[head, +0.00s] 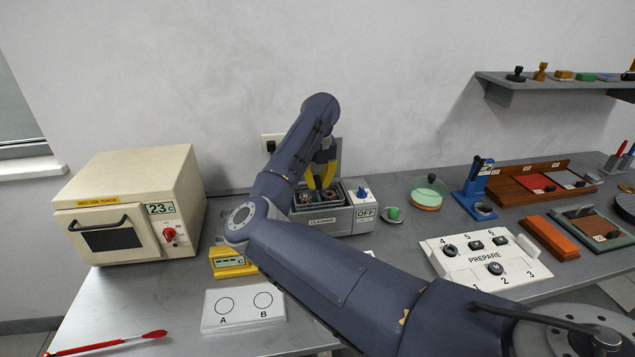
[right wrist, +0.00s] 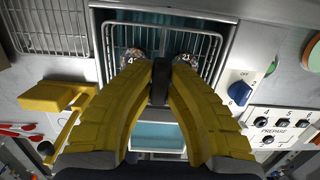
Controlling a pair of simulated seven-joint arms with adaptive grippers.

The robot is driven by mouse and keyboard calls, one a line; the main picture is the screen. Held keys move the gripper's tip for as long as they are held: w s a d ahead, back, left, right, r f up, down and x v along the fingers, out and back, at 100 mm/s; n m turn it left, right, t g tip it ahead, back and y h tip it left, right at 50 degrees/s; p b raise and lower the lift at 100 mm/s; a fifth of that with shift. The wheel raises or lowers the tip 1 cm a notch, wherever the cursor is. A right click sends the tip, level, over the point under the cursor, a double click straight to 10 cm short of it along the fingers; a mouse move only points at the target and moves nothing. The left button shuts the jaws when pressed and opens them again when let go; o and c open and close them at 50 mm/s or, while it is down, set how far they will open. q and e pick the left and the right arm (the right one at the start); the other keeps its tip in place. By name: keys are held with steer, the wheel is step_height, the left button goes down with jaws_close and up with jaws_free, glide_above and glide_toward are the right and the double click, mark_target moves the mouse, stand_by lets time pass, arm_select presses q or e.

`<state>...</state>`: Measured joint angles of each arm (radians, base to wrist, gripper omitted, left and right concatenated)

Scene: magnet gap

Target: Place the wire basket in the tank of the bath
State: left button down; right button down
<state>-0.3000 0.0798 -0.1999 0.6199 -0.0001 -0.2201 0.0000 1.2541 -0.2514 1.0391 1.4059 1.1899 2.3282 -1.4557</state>
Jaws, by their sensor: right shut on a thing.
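The bath (head: 335,221) is a grey box with a dial and an OFF sign, at the back middle of the bench. My right gripper (head: 320,178) is above it, with yellow fingers pointing down. In the right wrist view my gripper (right wrist: 160,85) is shut on the dark upright handle of the wire basket (right wrist: 185,45). The basket holds round parts with number tags. My left gripper is not in view.
A beige oven (head: 130,205) stands at left. A white A/B card (head: 243,309) and a yellow device (head: 232,262) lie in front of the bath. A wire rack (right wrist: 45,25) lies left of the tank.

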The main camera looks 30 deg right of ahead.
steer(key=shift+f, duration=0.6)
steer(key=c, duration=1.5)
jaws_free()
step_height(320, 180, up, 13)
steer(key=s, duration=0.1)
steer(key=shift+s+a, duration=0.2)
steer(key=shift+a, duration=0.1)
